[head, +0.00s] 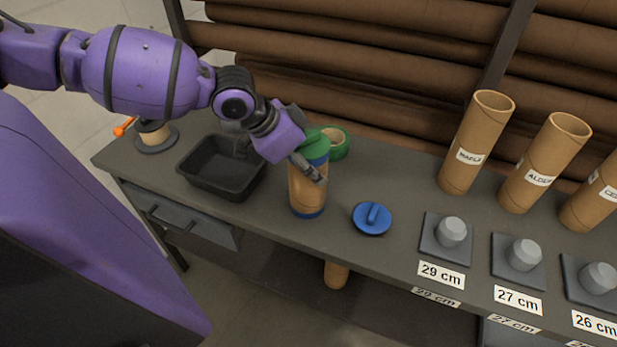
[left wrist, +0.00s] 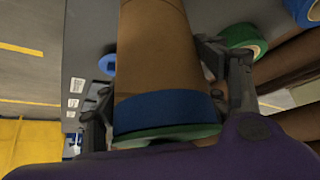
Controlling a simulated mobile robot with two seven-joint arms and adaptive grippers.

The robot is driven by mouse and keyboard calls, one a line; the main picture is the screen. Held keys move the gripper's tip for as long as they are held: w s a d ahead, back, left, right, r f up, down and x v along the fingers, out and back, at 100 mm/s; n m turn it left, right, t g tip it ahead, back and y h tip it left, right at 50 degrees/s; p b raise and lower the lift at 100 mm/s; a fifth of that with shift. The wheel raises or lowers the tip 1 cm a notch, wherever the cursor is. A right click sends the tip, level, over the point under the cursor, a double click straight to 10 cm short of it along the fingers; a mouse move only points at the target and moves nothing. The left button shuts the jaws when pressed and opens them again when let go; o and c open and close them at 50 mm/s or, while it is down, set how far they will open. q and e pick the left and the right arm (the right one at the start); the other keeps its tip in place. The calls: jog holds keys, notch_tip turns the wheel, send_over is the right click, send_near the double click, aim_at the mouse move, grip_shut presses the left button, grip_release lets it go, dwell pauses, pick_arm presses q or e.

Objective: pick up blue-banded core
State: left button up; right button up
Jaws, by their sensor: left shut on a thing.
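The blue-banded core (head: 307,188) is a brown cardboard tube, upright over the bench in the head view. I cannot tell whether the core's foot touches the bench. My right gripper is not in view.
A blue lid with a handle (head: 372,219) lies right of the core. A green tape roll (head: 337,142) is behind it. A black tray (head: 220,166) stands left. Labelled tubes (head: 477,143) and grey pegs on plates (head: 446,240) stand right. Brown rolls (head: 360,70) line the back.

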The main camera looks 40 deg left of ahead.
pick_arm(q)
jog(key=c, duration=0.8)
